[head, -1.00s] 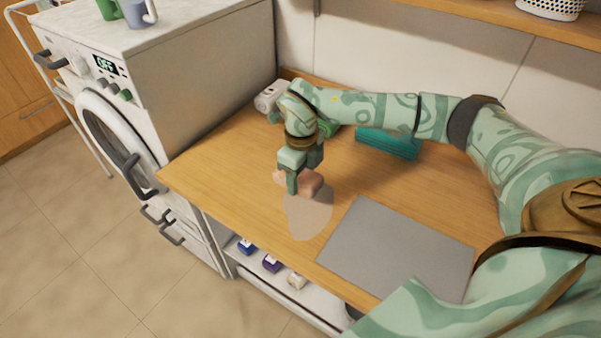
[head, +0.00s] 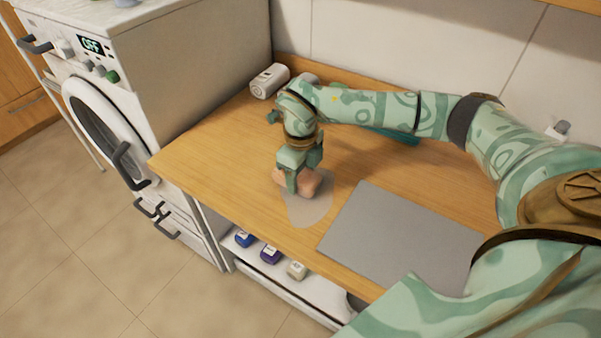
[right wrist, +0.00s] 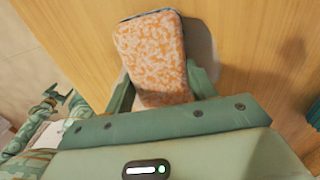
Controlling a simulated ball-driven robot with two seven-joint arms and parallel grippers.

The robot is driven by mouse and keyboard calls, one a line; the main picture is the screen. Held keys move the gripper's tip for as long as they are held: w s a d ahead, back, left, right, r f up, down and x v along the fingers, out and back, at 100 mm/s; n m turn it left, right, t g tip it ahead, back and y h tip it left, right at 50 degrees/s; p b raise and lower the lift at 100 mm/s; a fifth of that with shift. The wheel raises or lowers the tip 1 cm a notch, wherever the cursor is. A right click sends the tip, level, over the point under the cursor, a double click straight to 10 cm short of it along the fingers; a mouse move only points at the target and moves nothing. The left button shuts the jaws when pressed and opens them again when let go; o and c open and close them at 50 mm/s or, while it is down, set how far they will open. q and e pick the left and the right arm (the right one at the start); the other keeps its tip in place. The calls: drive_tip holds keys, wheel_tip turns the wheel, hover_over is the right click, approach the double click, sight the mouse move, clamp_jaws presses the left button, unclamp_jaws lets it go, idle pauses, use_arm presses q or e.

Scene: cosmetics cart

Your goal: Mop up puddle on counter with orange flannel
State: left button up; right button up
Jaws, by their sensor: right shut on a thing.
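The orange flannel (head: 309,184) is a folded, mottled orange and white pad on or just above the puddle. My right gripper (head: 302,177) is shut on it, pointing down. In the right wrist view the flannel (right wrist: 152,58) sits between the fingers. The puddle (head: 308,214) is a pale grey patch on the wooden counter (head: 226,170), partly hidden by flannel and gripper. Part of it shows beside the flannel in the right wrist view (right wrist: 201,38). What looks like my left gripper (right wrist: 50,104) shows small at that view's left; its jaws are unclear.
A grey mat (head: 400,236) lies right of the puddle. The washing machine (head: 190,60) borders the counter's left side. Small bottles (head: 270,254) stand on the shelf below.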

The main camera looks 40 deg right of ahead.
drive_tip(key=shift+f, duration=0.55)
idle(0.4)
drive_tip(key=shift+s, duration=0.1)
